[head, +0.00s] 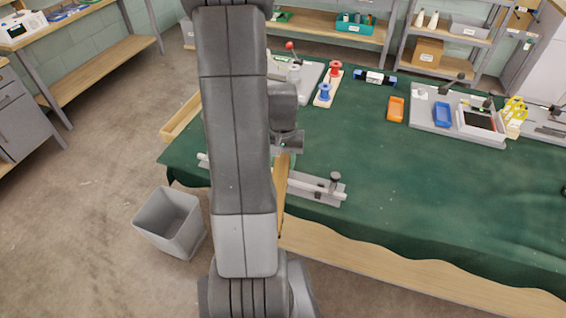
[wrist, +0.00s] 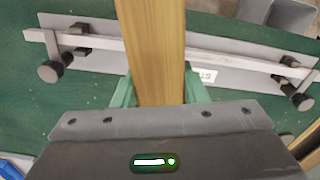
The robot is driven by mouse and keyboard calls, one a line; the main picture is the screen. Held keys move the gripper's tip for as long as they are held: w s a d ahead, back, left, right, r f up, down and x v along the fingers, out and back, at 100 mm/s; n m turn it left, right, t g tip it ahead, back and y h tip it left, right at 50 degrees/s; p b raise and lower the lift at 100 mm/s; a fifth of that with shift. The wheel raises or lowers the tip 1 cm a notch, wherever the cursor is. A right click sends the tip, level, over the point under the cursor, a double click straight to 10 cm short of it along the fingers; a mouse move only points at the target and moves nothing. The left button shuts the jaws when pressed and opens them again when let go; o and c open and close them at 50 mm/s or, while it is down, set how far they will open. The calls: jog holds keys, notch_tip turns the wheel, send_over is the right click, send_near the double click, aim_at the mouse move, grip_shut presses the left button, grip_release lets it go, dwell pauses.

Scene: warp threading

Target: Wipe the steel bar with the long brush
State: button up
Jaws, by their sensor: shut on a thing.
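The steel bar (head: 315,188) lies along the front left edge of the green table, on a grey plate with black clamp knobs. In the wrist view the bar (wrist: 235,57) crosses the upper half at a slight slant. My gripper (wrist: 158,92) has its green fingers shut on the long brush (wrist: 152,45), of which a broad wooden part shows. The brush passes over the bar in the wrist view and hides its middle. In the head view the brush (head: 282,190) shows beside my arm. I cannot see its bristles or tell whether it touches the bar.
A grey bin (head: 170,222) stands on the floor at the table's left. Red and blue spools (head: 325,92), an orange tray (head: 396,109) and a grey fixture board (head: 430,123) stand farther back. The table's middle and front right are clear.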

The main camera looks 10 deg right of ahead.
aim_at(282, 156)
jog(key=shift+r+p, duration=0.95)
jog(key=shift+r, duration=0.8)
